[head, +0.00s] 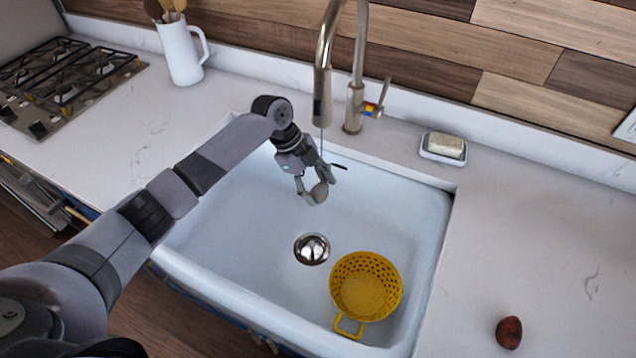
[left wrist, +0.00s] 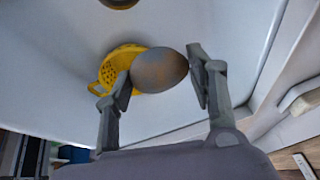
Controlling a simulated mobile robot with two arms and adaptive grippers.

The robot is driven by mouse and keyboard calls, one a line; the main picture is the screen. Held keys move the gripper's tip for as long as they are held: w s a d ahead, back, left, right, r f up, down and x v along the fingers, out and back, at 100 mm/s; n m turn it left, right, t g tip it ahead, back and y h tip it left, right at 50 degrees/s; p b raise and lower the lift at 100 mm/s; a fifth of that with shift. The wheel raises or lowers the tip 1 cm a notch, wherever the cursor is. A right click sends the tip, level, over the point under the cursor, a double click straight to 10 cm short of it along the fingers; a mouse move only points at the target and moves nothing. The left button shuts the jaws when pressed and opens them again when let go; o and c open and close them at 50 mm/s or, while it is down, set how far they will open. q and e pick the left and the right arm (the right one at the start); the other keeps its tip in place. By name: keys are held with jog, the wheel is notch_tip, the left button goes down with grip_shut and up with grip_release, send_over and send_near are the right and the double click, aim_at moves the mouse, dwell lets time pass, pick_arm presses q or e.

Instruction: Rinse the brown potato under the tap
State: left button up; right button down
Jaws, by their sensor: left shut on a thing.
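My left gripper (head: 317,187) is shut on the brown potato (head: 319,193) and holds it over the white sink (head: 260,230), below the tap (head: 322,95). In the left wrist view the brown potato (left wrist: 158,70) sits between the two fingers of my left gripper (left wrist: 163,80). A thin bluish line of water (head: 322,142) runs down from the spout to the gripper. I cannot tell exactly where it lands on the potato. The tap's lever (head: 383,92) stands at its right side. My right gripper is not in view.
A yellow colander (head: 342,262) stands in the sink beside the metal drain (head: 312,249). A dark reddish potato-like thing (head: 509,332) lies on the right counter. A soap dish (head: 443,148) is behind the sink. A white jug (head: 181,55) and a hob (head: 62,80) are at left.

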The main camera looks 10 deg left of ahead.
pick_arm(q)
jog(key=s+d+p, duration=0.3)
jog(key=s+p, duration=0.1)
jog(key=s, duration=0.2)
jog(key=shift+p, duration=0.3)
dwell(1.2)
jog(key=s+d+r+p, duration=0.2)
jog(key=s+r+p, duration=0.2)
jog(key=p, duration=0.2)
jog(key=shift+s+p, duration=0.2)
jog(key=shift+p, duration=0.15)
dwell(0.4)
